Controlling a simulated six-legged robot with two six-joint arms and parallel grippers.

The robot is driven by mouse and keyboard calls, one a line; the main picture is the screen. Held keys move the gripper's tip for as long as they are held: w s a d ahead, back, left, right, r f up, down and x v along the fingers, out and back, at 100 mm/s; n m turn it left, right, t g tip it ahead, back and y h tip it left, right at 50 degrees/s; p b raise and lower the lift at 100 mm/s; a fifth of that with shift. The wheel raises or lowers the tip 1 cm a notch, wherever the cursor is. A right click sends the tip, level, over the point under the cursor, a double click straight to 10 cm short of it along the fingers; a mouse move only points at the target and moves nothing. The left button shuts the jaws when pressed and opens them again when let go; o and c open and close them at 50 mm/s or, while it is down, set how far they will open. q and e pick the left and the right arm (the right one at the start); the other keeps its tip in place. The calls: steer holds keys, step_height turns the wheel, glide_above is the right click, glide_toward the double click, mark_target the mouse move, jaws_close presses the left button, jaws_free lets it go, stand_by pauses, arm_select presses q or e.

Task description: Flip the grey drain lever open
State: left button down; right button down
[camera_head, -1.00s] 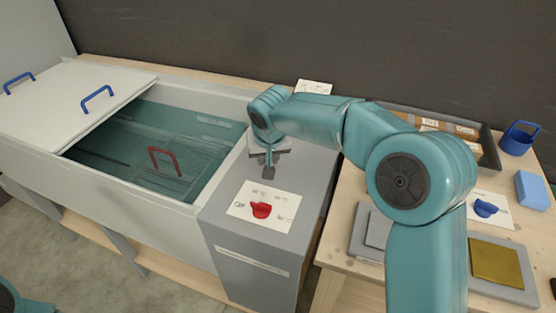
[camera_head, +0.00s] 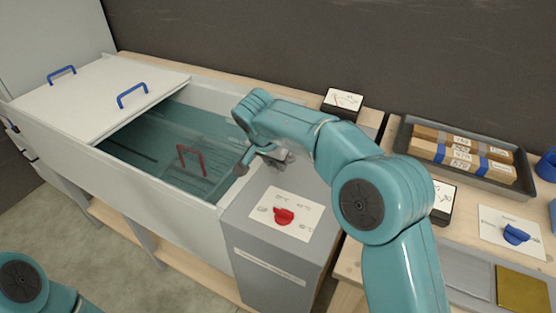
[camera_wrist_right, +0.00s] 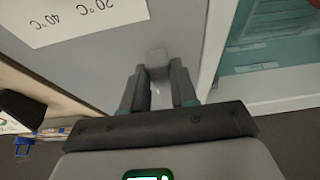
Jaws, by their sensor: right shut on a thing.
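My right gripper (camera_head: 250,164) is over the back of the grey cabinet (camera_head: 265,265), beside the open tank (camera_head: 140,155). In the right wrist view, the same gripper (camera_wrist_right: 159,84) has its two dark fingers close together on a small light grey piece (camera_wrist_right: 157,58), which looks like the grey drain lever. Most of that piece is hidden between the fingers. In the head view the lever cannot be told apart from the gripper. My left arm shows only at the lower left corner, without its gripper.
A red knob (camera_head: 284,216) sits on a white dial card in front of my right gripper. A white lid (camera_head: 100,105) with blue handles covers the tank's left part. A red handle (camera_head: 191,161) shows in the tank. A grey tray (camera_head: 455,168) and blue knob (camera_head: 516,234) are at right.

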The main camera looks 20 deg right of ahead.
steer(key=shift+r, duration=0.1)
steer(key=c, duration=0.9)
jaws_free()
steer(key=shift+w, duration=0.1)
steer(key=p+v, duration=0.2)
steer(key=v, duration=1.4)
steer(key=shift+a+r, duration=0.1)
steer(key=shift+a, duration=0.05)
